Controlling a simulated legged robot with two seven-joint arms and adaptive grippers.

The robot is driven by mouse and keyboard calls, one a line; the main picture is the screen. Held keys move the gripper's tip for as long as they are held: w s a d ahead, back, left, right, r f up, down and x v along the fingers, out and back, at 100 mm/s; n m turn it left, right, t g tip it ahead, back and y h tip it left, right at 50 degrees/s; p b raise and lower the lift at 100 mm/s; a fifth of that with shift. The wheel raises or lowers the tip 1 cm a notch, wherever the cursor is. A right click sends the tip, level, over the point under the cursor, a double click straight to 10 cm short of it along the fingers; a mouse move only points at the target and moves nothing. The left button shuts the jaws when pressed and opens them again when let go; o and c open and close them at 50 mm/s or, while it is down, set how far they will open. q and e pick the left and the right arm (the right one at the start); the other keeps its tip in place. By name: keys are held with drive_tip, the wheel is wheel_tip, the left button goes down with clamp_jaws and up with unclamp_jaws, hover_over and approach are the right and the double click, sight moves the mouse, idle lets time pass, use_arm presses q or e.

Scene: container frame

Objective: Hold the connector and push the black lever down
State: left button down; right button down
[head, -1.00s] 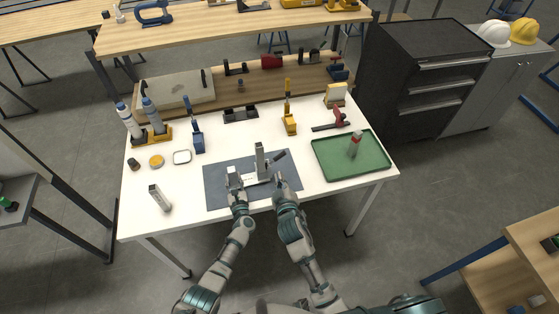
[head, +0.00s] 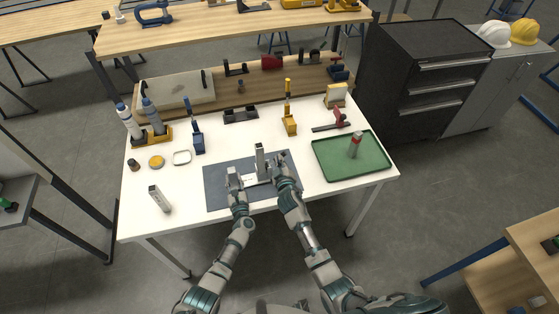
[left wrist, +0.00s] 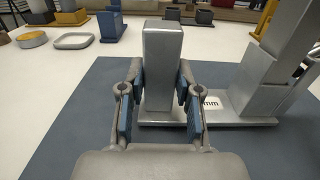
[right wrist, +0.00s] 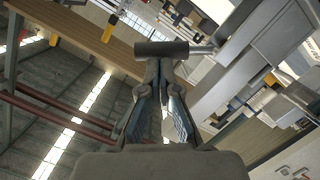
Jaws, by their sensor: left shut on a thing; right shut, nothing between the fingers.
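The connector is a grey metal piece with a flat base (left wrist: 250,115) on a dark blue-grey mat (head: 218,198). One upright block (left wrist: 163,60) rises at its left end and a taller post (head: 260,157) stands at its middle. My left gripper (head: 234,182) is shut on the upright block, with a finger on each side in the left wrist view. My right gripper (head: 281,170) is shut and empty, right of the post. In the right wrist view, the dark lever end (right wrist: 161,48) lies across just beyond the closed fingertips. In the head view my right gripper largely hides the lever.
A green tray (head: 330,172) with a red-and-grey bottle (head: 355,145) is at the right. A yellow-and-black clamp (head: 289,121) and a blue one (head: 198,141) stand behind the mat. A grey block (head: 159,198) stands at front left.

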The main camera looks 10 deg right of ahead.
use_arm(q)
drive_tip(key=shift+r, duration=0.15)
use_arm(e)
drive_tip(key=shift+d, duration=0.1)
drive_tip(key=shift+d+f+m, duration=0.2)
drive_tip(key=shift+m, duration=0.3)
use_arm(q)
drive_tip(key=shift+w, duration=0.1)
use_arm(e)
drive_tip(key=f+m, duration=0.1)
drive_tip(key=d+f+m+y, duration=0.1)
drive_tip(key=m, duration=0.1)
drive_tip(key=d+f+m, duration=0.1)
drive_tip(key=m, duration=0.1)
drive_tip(key=shift+f+y, duration=0.15)
drive_tip(key=shift+y, duration=0.15)
use_arm(q)
drive_tip(key=shift+d, duration=0.1)
use_arm(e)
drive_tip(key=shift+d+f, duration=0.1)
idle(0.6)
